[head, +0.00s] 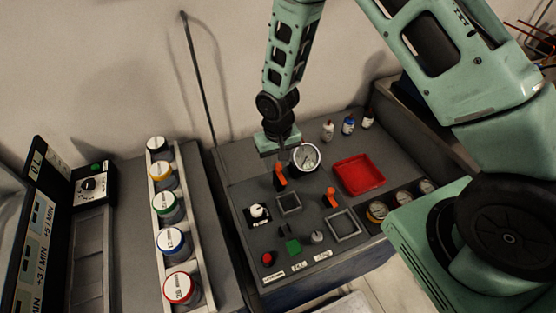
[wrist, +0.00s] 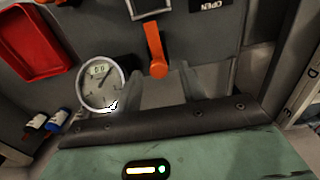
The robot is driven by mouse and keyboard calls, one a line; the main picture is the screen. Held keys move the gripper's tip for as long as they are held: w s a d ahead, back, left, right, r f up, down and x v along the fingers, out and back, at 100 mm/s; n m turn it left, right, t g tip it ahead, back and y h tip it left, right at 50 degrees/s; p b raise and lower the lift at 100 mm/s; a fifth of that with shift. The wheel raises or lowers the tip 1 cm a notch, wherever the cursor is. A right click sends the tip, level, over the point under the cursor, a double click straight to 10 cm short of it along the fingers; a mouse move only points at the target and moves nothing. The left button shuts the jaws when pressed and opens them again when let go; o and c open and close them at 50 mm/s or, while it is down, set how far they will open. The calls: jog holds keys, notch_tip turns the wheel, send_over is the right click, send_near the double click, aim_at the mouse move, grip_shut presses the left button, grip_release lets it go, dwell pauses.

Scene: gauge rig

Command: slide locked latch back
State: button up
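Two orange latch handles stand on the grey panel in the head view: one at left (head: 280,177) and one farther right (head: 331,198). My gripper (head: 279,160) is above and just behind the left handle; its fingers are hard to make out there. In the wrist view one orange handle (wrist: 155,48) points toward my gripper (wrist: 162,80). The two fingers are apart, with the handle's rounded end appearing between them and a gap on each side. Contact is not visible. I cannot tell which latch is locked.
A round white gauge (head: 305,157) is close beside my gripper and also shows in the wrist view (wrist: 102,84). A red tray (head: 360,175) lies to the right. Square frames (head: 343,224), knobs and small bottles (head: 348,125) surround the handles. A rack of jars stands left.

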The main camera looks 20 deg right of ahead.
aim_at(278, 163)
notch_tip(278, 163, up, 17)
jog(key=b, duration=0.2)
jog(key=shift+r+b, duration=0.2)
jog(key=shift+b, duration=0.1)
dwell(0.5)
jog(key=s+a+r+n, duration=0.2)
jog(key=s+r, duration=0.1)
jog(key=s, duration=0.5)
jog(key=s+a+r+n+p, duration=0.1)
jog(key=s+a+r+n, duration=0.1)
jog(key=s, duration=0.6)
jog(key=s+a+r+n+p, duration=0.1)
jog(key=s+a+r+n, duration=0.1)
jog(key=s, duration=0.7)
jog(key=shift+a+r+n+y, duration=0.15)
jog(key=shift+r+n+y, duration=0.15)
jog(key=shift+r+n, duration=0.7)
